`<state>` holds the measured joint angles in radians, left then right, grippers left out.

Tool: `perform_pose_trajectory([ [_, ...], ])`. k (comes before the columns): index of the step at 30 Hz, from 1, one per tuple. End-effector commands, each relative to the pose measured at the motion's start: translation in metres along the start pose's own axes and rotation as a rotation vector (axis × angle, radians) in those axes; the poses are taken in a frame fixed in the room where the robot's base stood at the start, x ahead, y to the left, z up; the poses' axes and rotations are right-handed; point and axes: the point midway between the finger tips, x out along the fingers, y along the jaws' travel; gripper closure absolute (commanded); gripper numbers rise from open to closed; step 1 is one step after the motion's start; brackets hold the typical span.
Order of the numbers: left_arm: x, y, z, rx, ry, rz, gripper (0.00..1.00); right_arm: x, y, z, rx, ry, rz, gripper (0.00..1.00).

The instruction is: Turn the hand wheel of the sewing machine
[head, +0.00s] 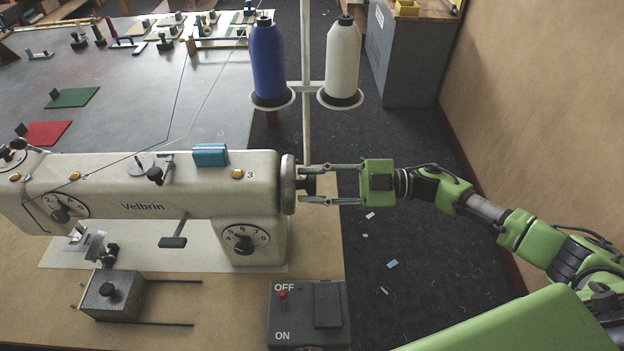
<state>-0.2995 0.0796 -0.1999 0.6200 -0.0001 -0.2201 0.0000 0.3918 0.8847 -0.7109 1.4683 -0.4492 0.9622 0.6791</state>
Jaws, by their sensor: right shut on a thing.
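The cream sewing machine (140,187) stands on the wooden table at the left and is marked "Velbrin". My right gripper (302,184) reaches in from the right, level with the wheel. Its two fingers lie one above and one below a dark knob or hub on the wheel's right side, and they are shut on it. The exact contact at the fingertips is small and hard to see. My left gripper is not in view.
A blue thread cone (267,62) and a white thread cone (342,58) stand on a stand behind the wheel. A switch box (307,312) marked OFF and ON sits at the table's front right. The floor right of the table is open, with small scraps.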

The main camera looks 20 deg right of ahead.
Motion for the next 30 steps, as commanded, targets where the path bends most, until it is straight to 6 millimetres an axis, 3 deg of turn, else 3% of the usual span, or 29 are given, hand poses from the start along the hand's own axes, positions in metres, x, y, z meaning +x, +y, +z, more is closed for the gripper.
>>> perform_pose_trajectory([
  [21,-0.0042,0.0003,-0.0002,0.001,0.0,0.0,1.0,-0.0002,-0.0013,0.0011,0.078,-0.002,-0.001,0.91],
  [22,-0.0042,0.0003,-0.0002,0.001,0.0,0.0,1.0,-0.0002,-0.0014,0.0011,0.078,-0.002,-0.001,0.64],
  [23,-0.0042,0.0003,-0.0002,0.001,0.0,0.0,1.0,-0.0002,-0.0014,0.0011,0.077,-0.002,-0.001,0.56],
  [24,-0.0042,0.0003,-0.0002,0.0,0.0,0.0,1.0,-0.0002,-0.0014,0.0011,0.077,-0.002,-0.001,0.53],
  [30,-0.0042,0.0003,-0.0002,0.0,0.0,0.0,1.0,-0.0001,-0.0009,0.0006,0.076,-0.001,-0.001,0.53],
])
